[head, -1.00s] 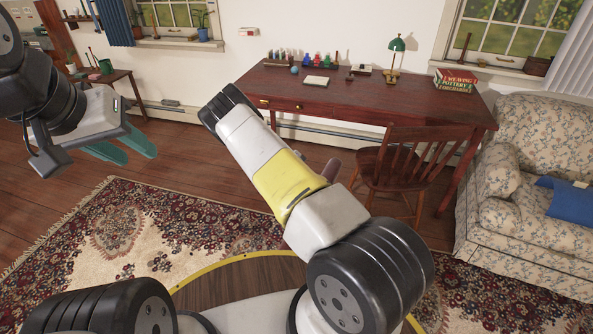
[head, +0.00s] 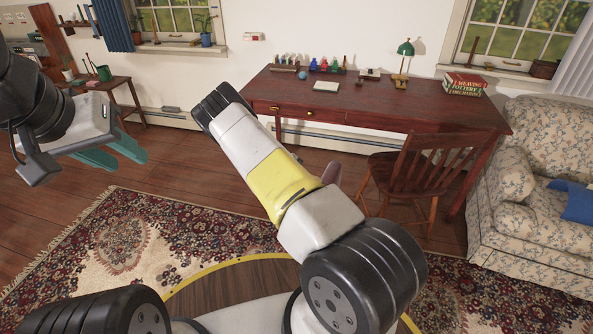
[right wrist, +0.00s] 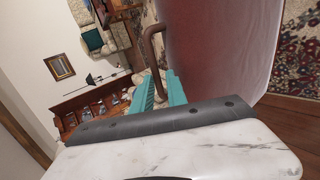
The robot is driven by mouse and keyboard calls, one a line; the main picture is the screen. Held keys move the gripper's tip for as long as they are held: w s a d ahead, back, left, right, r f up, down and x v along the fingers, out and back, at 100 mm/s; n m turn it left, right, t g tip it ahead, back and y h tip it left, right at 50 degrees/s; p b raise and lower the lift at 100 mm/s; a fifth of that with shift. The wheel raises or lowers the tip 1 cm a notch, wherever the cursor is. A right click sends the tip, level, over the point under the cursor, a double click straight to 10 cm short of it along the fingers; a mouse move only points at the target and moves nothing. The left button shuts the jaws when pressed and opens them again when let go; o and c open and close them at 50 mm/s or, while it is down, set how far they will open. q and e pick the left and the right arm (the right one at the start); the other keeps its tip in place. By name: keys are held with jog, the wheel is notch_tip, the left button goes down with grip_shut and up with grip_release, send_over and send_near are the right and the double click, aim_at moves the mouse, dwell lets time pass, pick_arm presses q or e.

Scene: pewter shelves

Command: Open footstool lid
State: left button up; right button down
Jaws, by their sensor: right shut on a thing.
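The footstool lid shows as a large, smooth mauve surface (right wrist: 220,50) in the right wrist view, tilted up beside the gripper. A brown bent handle (right wrist: 152,48) stands at its edge. My right gripper (right wrist: 160,86) has its teal fingers around the lower end of this handle and is shut on it. In the head view only a small mauve piece (head: 332,172) shows behind my right arm; the right fingers and the rest of the footstool are hidden there. My left gripper (head: 132,164) is empty at the left, high above the floor, with its teal fingers apart.
A dark red desk (head: 375,103) stands by the back wall with a wooden chair (head: 425,170) at its front. A flowered armchair (head: 530,190) is at the right. A patterned rug (head: 150,235) covers the floor ahead. A small side table (head: 110,85) stands at the far left.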

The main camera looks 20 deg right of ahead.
jog(key=c, duration=1.5)
grip_release()
jog(key=shift+s+a+f, duration=0.1)
jog(key=shift+a+f, duration=0.1)
jog(key=shift+f, duration=0.45)
jog(key=v, duration=0.8)
jog(key=shift+r, duration=0.35)
jog(key=shift+d+r, duration=0.1)
jog(key=shift+d, duration=0.05)
jog(key=s+a+r+n+t+y, duration=0.1)
jog(key=s+r+n+t+y, duration=0.2)
jog(key=r, duration=0.9)
jog(key=s+a+r+t+y, duration=0.1)
jog(key=s+r+t+y, duration=0.35)
jog(key=r, duration=0.85)
jog(key=s+a+r+n+t+y, duration=0.1)
jog(key=s+r, duration=0.4)
jog(key=s, duration=0.5)
jog(key=s+a+r+n+t+y, duration=0.2)
jog(key=s+a+r+n+t, duration=0.2)
jog(key=s, duration=0.6)
jog(key=shift+r+n+t, duration=0.3)
jog(key=shift+r+t, duration=0.15)
jog(key=shift+r, duration=0.15)
